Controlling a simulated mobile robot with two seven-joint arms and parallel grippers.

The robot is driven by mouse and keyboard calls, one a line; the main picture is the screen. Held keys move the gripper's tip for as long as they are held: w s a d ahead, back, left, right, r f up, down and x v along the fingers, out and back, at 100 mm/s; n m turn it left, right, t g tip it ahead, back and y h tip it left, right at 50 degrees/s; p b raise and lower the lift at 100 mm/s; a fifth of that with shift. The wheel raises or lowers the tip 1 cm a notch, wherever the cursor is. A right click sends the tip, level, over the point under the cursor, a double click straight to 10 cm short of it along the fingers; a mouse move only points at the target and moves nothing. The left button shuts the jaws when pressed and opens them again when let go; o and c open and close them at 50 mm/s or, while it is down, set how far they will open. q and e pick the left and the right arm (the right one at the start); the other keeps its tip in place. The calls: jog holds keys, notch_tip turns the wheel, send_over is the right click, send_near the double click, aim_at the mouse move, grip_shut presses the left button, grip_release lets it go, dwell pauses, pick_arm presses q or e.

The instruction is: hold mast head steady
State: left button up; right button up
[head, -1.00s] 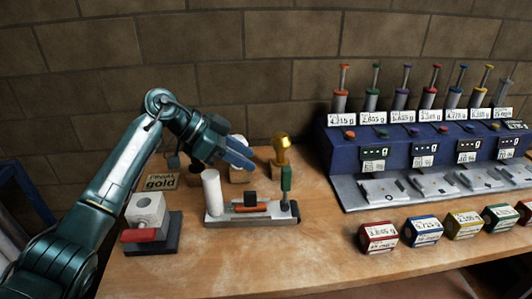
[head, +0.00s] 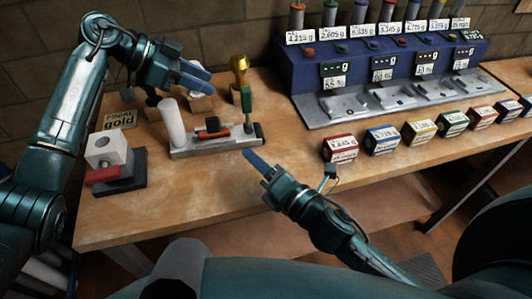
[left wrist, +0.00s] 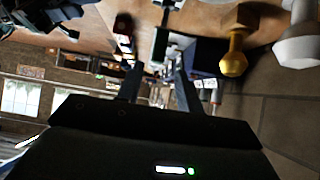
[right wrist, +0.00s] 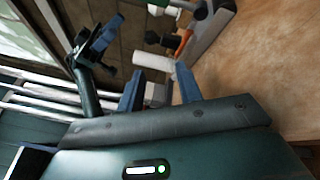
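Nothing is plainly marked as the mast head; a white cylinder (head: 172,122) stands at the left end of a grey fixture (head: 190,153) with a green post (head: 247,103) at its right end. A gold knob-shaped finial (head: 239,68) stands behind the fixture and also shows in the left wrist view (left wrist: 234,62). My left gripper (head: 203,83) is open and empty above the back of the fixture. My right gripper (head: 255,160) is open and empty in front of the fixture's right end. The white cylinder shows beyond its fingers in the right wrist view (right wrist: 153,61).
A sign (head: 119,119) reads "FINIAL gold". A white block with a hole (head: 107,150) sits on a dark base at left. A blue dispenser rack (head: 385,65) stands at the back right. Several labelled colored blocks, including a red one (head: 340,149), line the table's front.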

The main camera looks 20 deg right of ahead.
aim_at(249, 125)
jog(key=w+f+n+h, duration=0.1)
jog(key=n, duration=0.1)
jog(key=w+d+f+n+h, duration=0.1)
jog(key=n, duration=0.1)
jog(key=w+f+n+h, duration=0.1)
jog(key=n, duration=0.1)
jog(key=shift+w+d+f+n+t+h, duration=0.15)
jog(key=shift+d+n+t+h, duration=0.15)
jog(key=shift+d+t, duration=0.1)
jog(key=shift+w+d+n+t+h, duration=0.2)
jog(key=shift+w+n+h, duration=0.15)
jog(key=shift+n, duration=0.25)
jog(key=shift+w+d+n+t+h, duration=0.1)
jog(key=shift+w+d+n+h, duration=0.1)
jog(key=shift+n+h, duration=0.3)
jog(key=w, duration=0.4)
jog(key=w+a, duration=0.1)
jog(key=w, duration=0.7)
jog(key=shift+w+a, duration=0.35)
jog(key=shift+w, duration=0.05)
jog(key=shift+c, duration=0.2)
grip_shut()
